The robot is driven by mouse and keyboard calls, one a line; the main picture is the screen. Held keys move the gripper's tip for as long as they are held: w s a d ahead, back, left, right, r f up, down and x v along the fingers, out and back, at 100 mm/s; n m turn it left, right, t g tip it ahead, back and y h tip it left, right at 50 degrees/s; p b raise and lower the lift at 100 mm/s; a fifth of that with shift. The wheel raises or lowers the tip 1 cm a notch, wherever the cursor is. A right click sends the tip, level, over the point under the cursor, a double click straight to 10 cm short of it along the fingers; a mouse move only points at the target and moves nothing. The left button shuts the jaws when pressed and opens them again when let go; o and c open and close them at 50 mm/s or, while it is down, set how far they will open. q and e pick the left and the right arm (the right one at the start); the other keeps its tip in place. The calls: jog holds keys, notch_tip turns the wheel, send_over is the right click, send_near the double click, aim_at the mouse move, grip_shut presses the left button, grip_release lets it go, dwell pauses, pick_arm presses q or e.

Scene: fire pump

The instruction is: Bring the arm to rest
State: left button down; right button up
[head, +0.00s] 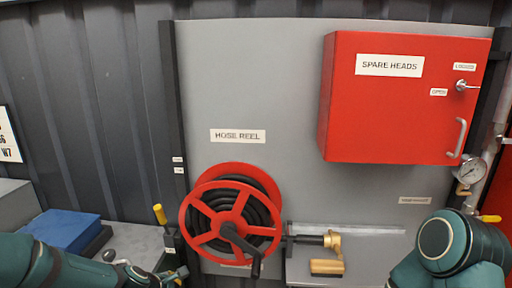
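My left arm (75,268) comes in low at the left edge, in front of a grey bench. The red hose reel (233,212), wound with black hose, is mounted low on the grey panel. A brass-coloured nozzle (333,243) lies to its right. The red SPARE HEADS cabinet (400,110) hangs at the upper right with its door shut.
A yellow-handled lever (160,214) stands left of the reel. A blue box (62,229) is at the left. A pressure gauge (470,171) and a pipe are behind my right arm.

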pick_arm(q)
jog(key=s+d+f+m+g+b, duration=0.2)
jog(key=s+d+f+m, duration=0.4)
jog(key=s+f+m, duration=0.3)
jog(key=s+d+f+m+g+h+b, duration=0.1)
jog(key=s+d+f+m+g+b, duration=0.1)
jog(key=s+d+f+m, duration=0.5)
jog(key=s+f+m+g, duration=0.1)
jog(key=s+f+m, duration=0.2)
jog(key=s, duration=0.1)
jog(key=shift+s, duration=0.35)
